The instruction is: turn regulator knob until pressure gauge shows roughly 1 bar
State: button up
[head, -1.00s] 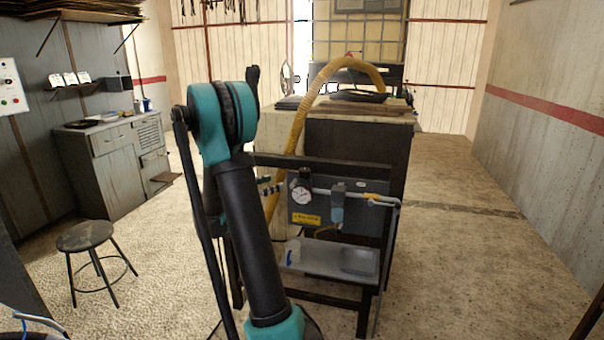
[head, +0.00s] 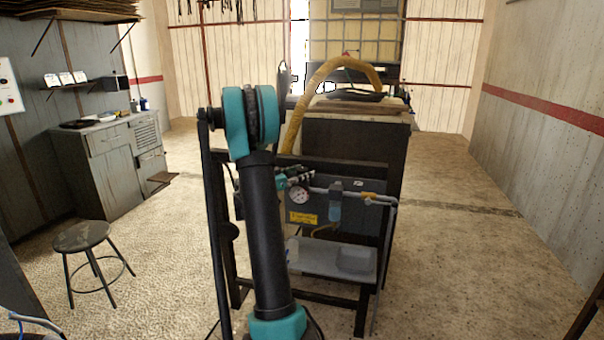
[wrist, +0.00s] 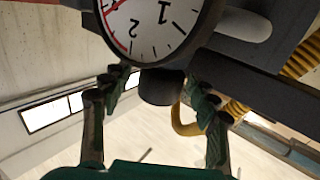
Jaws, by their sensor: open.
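The pressure gauge (head: 299,195) is a round white dial with a dark rim on the rack's rail. In the wrist view its dial (wrist: 150,22) is cut off at the top and appears upside down, with numbers 1 and 2 and a red arc. I cannot make out the needle's reading. A dark, short cylinder, apparently the regulator knob (wrist: 161,88), shows just below the dial. My gripper (wrist: 160,84) is open, with its green and black fingertips on either side of this knob. Contact cannot be told. In the head view my gripper (head: 290,177) is just above the gauge.
A blue-grey filter bowl (head: 335,208) hangs from the rail right of the gauge. A grey tray (head: 330,260) sits below. A yellow hose (head: 297,120) arches behind. A stool (head: 82,236) stands at left; the floor at right is clear.

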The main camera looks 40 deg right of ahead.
jog(key=c, duration=1.2)
jog(key=shift+t, duration=0.3)
jog(key=n+t, duration=0.2)
jog(key=n+t+y, duration=0.1)
jog(key=t, duration=0.2)
jog(key=shift+s+d+n+y, duration=0.1)
jog(key=shift+s+n+y, duration=0.05)
jog(key=shift+n+y, duration=0.2)
jog(key=n+t+y, duration=0.2)
jog(key=t, duration=0.1)
jog(key=n+t+y, duration=0.3)
jog(key=shift+d+n+t, duration=0.1)
jog(key=shift+n+t, duration=0.15)
jog(key=shift+t, duration=0.15)
jog(key=n+t+y, duration=0.2)
jog(key=n+y, duration=0.1)
jog(key=y, duration=0.2)
jog(key=shift+n+t, duration=0.3)
jog(key=shift+t, duration=0.1)
jog(key=n+y, duration=0.2)
jog(key=y, duration=0.1)
jog(key=n+t+y, duration=0.1)
jog(key=n+y, duration=0.1)
jog(key=y, duration=0.2)
jog(key=shift+n, duration=0.4)
jog(key=shift+y, duration=0.45)
